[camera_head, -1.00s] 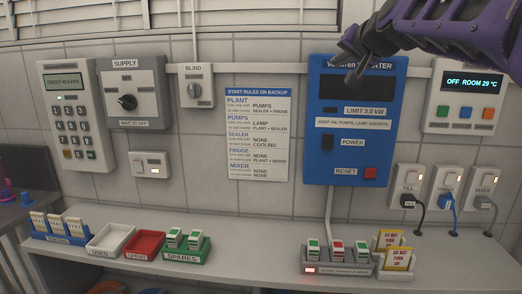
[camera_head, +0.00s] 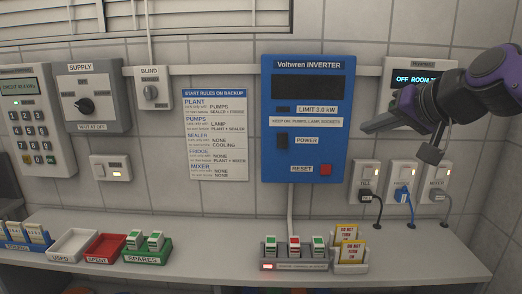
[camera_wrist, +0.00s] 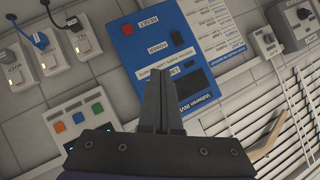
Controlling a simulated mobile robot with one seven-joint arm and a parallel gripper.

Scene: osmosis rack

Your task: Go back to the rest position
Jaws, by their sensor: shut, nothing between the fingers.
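My gripper (camera_head: 372,130) is shut and empty, in front of the wall between the blue inverter (camera_head: 308,95) and the grey plugs, with its tip pointing left. In the wrist view my gripper (camera_wrist: 160,82) shows its fingers together, pointing at the inverter (camera_wrist: 150,48), which fills the middle of that view upside down. My purple and dark arm enters from the right edge in the head view. It hides part of the room display panel (camera_head: 400,76), which reads "OFF ROOM".
Three sockets with plugs (camera_head: 366,180) sit on the wall below my gripper. The shelf (camera_head: 215,250) holds a used tray (camera_head: 75,258), a red spent tray (camera_head: 108,254), a green spares tray (camera_head: 150,259) and a fuse holder (camera_head: 320,267). The shelf's right end is clear.

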